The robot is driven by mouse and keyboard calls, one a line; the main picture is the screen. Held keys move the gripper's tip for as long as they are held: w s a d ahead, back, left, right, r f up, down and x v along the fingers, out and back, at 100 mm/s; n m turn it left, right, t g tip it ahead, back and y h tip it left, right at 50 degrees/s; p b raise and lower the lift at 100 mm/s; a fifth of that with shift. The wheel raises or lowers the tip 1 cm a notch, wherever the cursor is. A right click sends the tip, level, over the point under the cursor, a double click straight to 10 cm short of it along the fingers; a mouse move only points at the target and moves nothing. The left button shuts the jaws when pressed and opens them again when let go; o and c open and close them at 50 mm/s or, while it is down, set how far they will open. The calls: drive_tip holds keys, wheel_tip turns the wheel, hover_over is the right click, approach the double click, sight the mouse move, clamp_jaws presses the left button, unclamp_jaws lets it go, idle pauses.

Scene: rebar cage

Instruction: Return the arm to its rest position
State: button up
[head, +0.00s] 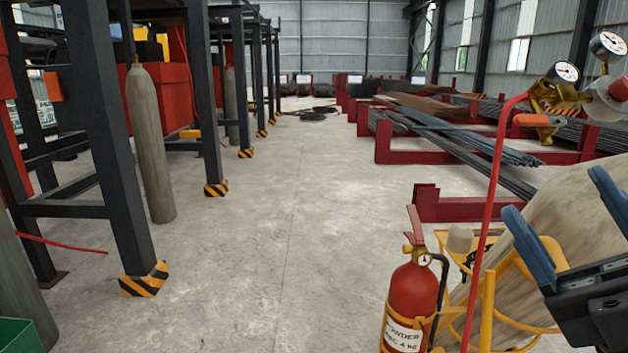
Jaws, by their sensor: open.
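My gripper (556,195) shows at the lower right of the head view, its two blue fingers pointing up and to the left. The fingers are spread apart with nothing held between them. The gripper appears in front of a large tan gas cylinder (570,205) lying tilted in the picture. Most of my arm is outside the view. Whether the gripper touches the cylinder I cannot tell.
A red fire extinguisher (412,295) stands beside a yellow cart frame (487,300) left of my gripper. A red hose (494,180) and gauges (566,72) rise above. Steel bars (455,150) lie on red racks behind. The concrete floor (285,230) is clear in the middle.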

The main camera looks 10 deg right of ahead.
drive_tip(key=s+a+f+m+g+h, duration=0.3)
drive_tip(key=s+f+m+h, duration=0.5)
drive_tip(key=s+f+m, duration=0.3)
drive_tip(key=s+a+f+m+g+h, duration=0.3)
drive_tip(key=s+f+m+h, duration=0.4)
drive_tip(key=s+f+m, duration=0.5)
wheel_tip(320, 180, down, 4)
drive_tip(key=shift+s+a+r+m+g+h+p, duration=0.35)
drive_tip(key=shift+m+g, duration=0.25)
drive_tip(key=shift+g, duration=0.3)
drive_tip(key=shift+d+f, duration=0.1)
drive_tip(key=shift+d, duration=0.05)
